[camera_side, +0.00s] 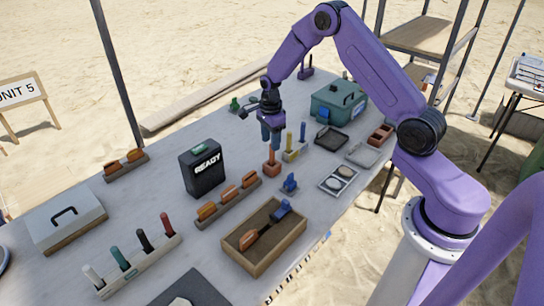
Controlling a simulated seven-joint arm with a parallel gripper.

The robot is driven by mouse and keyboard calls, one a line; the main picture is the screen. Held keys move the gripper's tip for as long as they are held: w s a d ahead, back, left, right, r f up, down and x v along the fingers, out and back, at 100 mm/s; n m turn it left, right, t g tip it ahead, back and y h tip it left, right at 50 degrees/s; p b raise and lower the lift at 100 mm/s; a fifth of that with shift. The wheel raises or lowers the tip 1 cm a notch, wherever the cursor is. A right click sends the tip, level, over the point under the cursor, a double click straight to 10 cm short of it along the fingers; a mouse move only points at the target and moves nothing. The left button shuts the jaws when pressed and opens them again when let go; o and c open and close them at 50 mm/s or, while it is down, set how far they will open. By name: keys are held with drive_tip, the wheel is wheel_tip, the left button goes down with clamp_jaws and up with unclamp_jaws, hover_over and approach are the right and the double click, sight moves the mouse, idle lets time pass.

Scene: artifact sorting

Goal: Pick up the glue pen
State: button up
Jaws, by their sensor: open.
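My gripper (270,143) points down over the middle of the table. It is directly above, or around the top of, a slim upright orange-brown piece (271,155) in a small reddish-brown block (271,168). I cannot tell whether the fingers touch it. This upright piece may be the glue pen, but no label shows. Just right of it, a pale holder (291,156) has a yellow stick (289,139) and a dark blue stick (302,131). A white rack (140,268) at the lower left holds several pen-like sticks in white, green, black and red.
A black READY box (202,173) stands left of my gripper. A wooden tray (242,262) with a brush-like tool lies in front. A green case (338,104) and dark tray (331,138) are behind right.

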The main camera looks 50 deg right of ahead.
sight(272, 160)
drive_tip(key=shift+s+f, duration=0.15)
drive_tip(key=shift+f, duration=1.3)
drive_tip(key=shift+s+f, duration=0.1)
drive_tip(key=shift+f, duration=1.35)
clamp_jaws()
